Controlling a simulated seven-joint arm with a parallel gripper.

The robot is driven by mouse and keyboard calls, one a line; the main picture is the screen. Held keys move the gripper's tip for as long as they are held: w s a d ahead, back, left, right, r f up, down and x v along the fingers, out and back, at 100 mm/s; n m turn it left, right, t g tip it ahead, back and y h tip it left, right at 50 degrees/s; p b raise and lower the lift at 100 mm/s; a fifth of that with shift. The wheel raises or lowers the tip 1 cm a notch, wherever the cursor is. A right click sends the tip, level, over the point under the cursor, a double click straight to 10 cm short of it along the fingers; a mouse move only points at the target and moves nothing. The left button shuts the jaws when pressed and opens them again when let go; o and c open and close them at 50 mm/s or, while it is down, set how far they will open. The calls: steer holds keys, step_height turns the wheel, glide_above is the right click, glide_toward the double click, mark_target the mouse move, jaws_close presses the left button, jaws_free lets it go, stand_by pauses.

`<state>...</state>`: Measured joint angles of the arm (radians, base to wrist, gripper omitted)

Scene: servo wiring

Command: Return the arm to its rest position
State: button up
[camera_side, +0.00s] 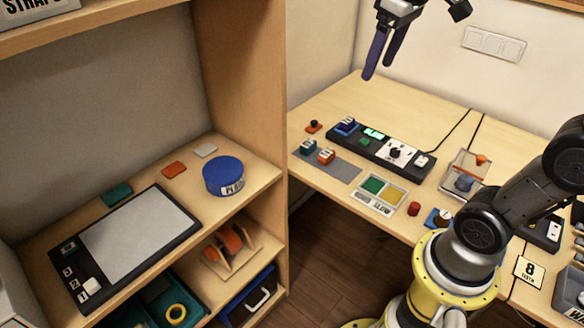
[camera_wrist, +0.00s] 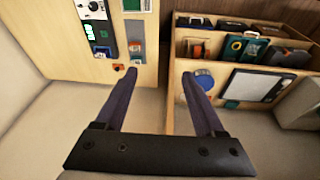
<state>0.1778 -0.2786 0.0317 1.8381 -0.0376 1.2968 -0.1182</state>
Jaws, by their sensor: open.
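My gripper (camera_side: 383,55) hangs at the top of the side view, high above the back of the wooden desk (camera_side: 330,105). Its two dark purple fingers point down and are apart, with nothing between them. In the wrist view my gripper (camera_wrist: 158,85) also shows open and empty, its fingers spread above the scene. My grey arm rises from a yellow base at the right of the side view. The upper part of the arm is cut off by the frame.
The desk holds a black control strip (camera_side: 380,150), a grey mat (camera_side: 328,165), a green-and-yellow tray (camera_side: 381,193) and a red knob (camera_side: 414,209). A wooden shelf (camera_side: 262,180) at left bears a blue round tin (camera_side: 224,174) and a tablet (camera_side: 125,245). The air around my gripper is clear.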

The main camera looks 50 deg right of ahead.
steer(key=s+a+f+t, duration=0.1)
steer(key=s+a+f, duration=0.1)
steer(key=s+f, duration=0.3)
steer(key=s+a+f+t+y, duration=0.1)
steer(key=s+a+f, duration=0.2)
steer(key=s+f, duration=0.2)
steer(key=shift+s+a+n+t, duration=0.3)
steer(key=shift+s+a+t, duration=0.05)
steer(key=shift+s+t, duration=0.05)
stand_by(1.0)
